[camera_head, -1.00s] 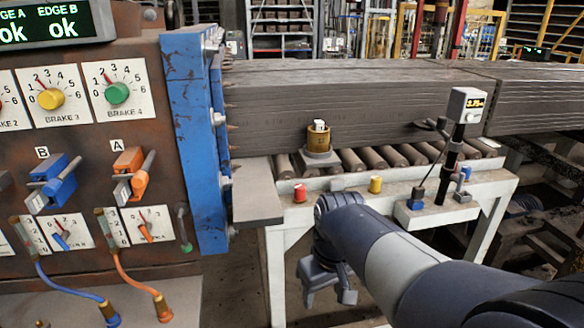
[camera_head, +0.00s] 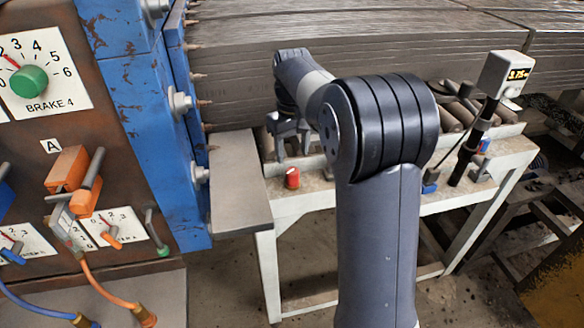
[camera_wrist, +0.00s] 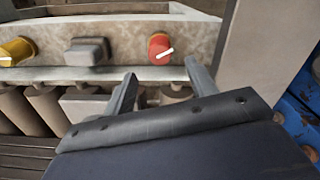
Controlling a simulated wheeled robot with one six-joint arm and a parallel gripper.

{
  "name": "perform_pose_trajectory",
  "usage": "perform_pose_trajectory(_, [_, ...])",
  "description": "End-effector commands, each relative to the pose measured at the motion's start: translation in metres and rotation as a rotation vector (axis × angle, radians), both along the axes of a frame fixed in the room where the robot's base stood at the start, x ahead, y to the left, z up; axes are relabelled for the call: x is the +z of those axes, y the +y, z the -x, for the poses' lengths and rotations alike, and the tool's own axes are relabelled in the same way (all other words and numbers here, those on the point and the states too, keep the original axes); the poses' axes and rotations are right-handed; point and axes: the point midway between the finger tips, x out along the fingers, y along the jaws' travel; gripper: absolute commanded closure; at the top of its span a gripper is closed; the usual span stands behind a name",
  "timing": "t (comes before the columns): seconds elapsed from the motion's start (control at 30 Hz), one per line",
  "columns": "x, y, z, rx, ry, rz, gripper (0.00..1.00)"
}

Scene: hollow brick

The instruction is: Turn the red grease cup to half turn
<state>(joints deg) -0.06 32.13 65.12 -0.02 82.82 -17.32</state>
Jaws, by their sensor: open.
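The red grease cup (camera_head: 292,177) stands on the front strip of the pale roller table (camera_head: 325,187), near its left end. In the wrist view the red cup (camera_wrist: 158,45) shows a white line on its top, slanting up to the right. My gripper (camera_head: 291,148) is open and empty, just behind and above the cup in the head view. In the wrist view my gripper (camera_wrist: 160,71) has its fingers apart, with the cup seen just past the gap between the tips. I cannot tell the exact height between them.
A yellow cup (camera_wrist: 15,50) and a grey block (camera_wrist: 87,51) stand along the same strip. A blue upright (camera_head: 152,130) and grey plate (camera_head: 238,185) border the cup's left. A gauge on a post (camera_head: 503,75) stands at the right. Stacked boards (camera_head: 240,90) lie behind.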

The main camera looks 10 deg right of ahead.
Motion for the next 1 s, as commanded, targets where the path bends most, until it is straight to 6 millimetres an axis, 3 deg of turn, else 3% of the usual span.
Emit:
perform_pose_trajectory(0.2, [-0.044,0.0,0.001,0.0,0.004,-0.001,0.46])
perform_pose_trajectory(0.4, [-0.069,0.0,0.0,0.0,0.001,-0.001,0.46])
perform_pose_trajectory(0.8, [-0.078,0.0,0.0,0.0,-0.001,0.0,0.46])
perform_pose_trajectory(1.0, [-0.078,0.0,0.0,0.0,-0.001,0.0,0.62])
